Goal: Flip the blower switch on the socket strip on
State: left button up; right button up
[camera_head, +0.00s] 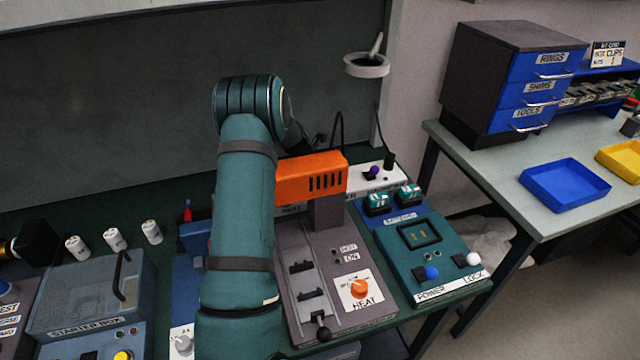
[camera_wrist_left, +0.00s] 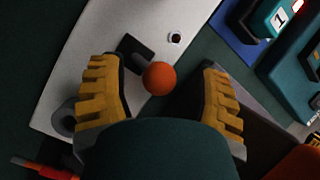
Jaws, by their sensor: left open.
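The white socket strip (camera_head: 393,174) lies at the back of the bench in the head view, partly hidden by the orange-topped unit. A purple-knobbed switch (camera_head: 374,170) shows on it; its label is too small to read. In the left wrist view, the strip (camera_wrist_left: 120,28) carries an orange ball-tipped switch (camera_wrist_left: 160,78) on a short dark lever. My left gripper (camera_wrist_left: 157,66) is open, its yellow fingers apart on either side of the orange ball. In the head view my left arm and the unit hide this gripper. My right gripper is out of view.
The orange-topped heat unit (camera_head: 311,176) stands close beside my left arm. The teal power box (camera_head: 432,258) and blue pad with numbered blocks (camera_head: 391,217) are to the right. A starter box (camera_head: 85,290) and white cylinders (camera_head: 115,239) are left. A black cable rises behind the unit.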

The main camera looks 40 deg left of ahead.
pick_arm(q)
jog(key=shift+w+f, duration=0.15)
jog(key=shift+f, duration=0.15)
grip_shut()
